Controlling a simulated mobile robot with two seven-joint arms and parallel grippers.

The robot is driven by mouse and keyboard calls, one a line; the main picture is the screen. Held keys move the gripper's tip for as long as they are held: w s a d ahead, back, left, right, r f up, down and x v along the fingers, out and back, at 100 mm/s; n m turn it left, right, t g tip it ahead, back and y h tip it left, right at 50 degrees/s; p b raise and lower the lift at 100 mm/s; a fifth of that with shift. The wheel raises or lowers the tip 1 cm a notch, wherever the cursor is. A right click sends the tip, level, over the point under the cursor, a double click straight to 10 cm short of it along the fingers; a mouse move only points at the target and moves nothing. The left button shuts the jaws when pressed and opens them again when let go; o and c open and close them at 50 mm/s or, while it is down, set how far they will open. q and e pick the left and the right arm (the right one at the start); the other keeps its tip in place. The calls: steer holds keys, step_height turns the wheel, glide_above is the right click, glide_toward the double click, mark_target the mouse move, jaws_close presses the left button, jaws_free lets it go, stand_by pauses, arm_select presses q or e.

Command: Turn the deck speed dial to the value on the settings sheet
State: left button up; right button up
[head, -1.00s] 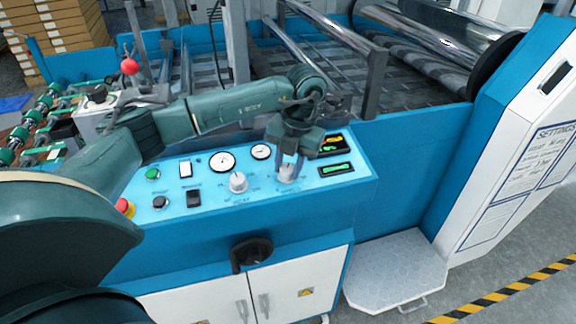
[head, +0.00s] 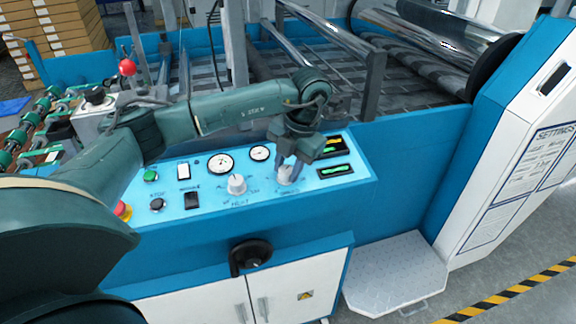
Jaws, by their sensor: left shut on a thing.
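A white dial (head: 285,176) sits on the right part of the blue control panel (head: 225,203). My left gripper (head: 287,165) points down from above and is shut on this dial. The fingers hide much of the dial and its scale, so its setting cannot be read. A second white dial (head: 237,184), labelled HEAT, stands to the left, clear of the gripper. The settings sheet (head: 530,165) hangs on the white cabinet at the right; its values are too small to read. My right gripper is not in view.
Two round gauges (head: 221,163), a green button (head: 151,175), a red stop button (head: 122,210) and small displays (head: 335,171) are on the panel. A black handle (head: 251,257) sticks out from the front. A metal step (head: 395,275) stands at the right.

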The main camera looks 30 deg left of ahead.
mark_target(299, 184)
arm_select(q)
steer(key=o, duration=1)
steer(key=shift+c, duration=0.2)
steer(key=shift+r, duration=0.1)
steer(key=v, duration=1.3)
